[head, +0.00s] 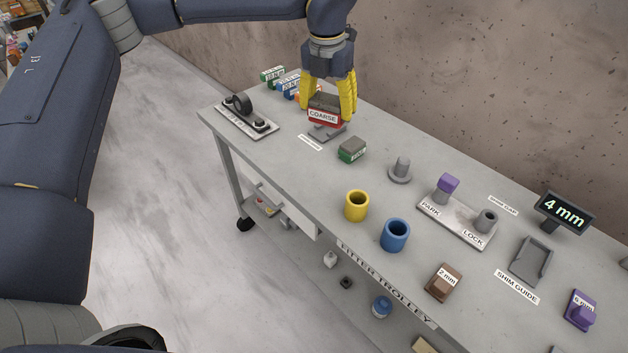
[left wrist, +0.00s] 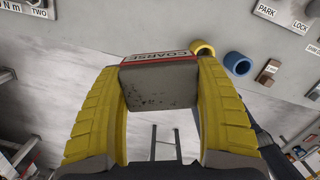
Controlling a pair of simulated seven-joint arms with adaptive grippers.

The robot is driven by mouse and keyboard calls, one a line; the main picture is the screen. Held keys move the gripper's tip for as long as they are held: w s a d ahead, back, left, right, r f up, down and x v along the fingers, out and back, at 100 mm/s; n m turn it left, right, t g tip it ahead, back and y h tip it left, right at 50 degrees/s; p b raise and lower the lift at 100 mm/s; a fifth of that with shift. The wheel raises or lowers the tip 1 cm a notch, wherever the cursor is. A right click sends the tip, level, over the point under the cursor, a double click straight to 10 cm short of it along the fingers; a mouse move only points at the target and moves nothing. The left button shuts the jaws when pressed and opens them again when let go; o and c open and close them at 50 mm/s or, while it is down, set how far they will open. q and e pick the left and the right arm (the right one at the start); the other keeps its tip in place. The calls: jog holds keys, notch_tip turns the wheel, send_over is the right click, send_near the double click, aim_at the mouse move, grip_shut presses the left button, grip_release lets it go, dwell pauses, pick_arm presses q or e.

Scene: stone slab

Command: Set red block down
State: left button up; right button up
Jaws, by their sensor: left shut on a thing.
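The red block (head: 323,116), labelled COARSE and with a dark grey upper part, is between the yellow fingers of my left gripper (head: 328,105). In the left wrist view the block's grey face (left wrist: 160,86) fills the space between both fingers (left wrist: 160,100), with its red labelled edge at the far side. A flat grey plate (head: 325,134) shows directly below the block; I cannot tell whether the two touch. My right gripper is not in view.
Coloured labelled blocks (head: 272,75) stand behind the gripper, and a tray with a black ring (head: 246,118) lies to the left. A grey peg (head: 400,170), yellow cup (head: 356,205), blue cup (head: 395,235) and PARK/LOCK plate (head: 455,222) stand to the right.

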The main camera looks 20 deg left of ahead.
pick_arm(q)
jog(key=w+a+f, duration=0.2)
jog(key=a+f, duration=0.2)
jog(key=f, duration=0.1)
send_near(315, 180)
jog(key=shift+w+f, duration=0.15)
jog(key=shift+w, duration=0.1)
jog(key=shift+f, duration=2.65)
jog(key=shift+f, duration=0.25)
jog(key=o, duration=1.4)
jog(key=shift+r, duration=0.1)
notch_tip(315, 180, up, 12)
jog(key=s, duration=0.1)
jog(key=shift+s, duration=0.2)
jog(key=shift+r, duration=0.1)
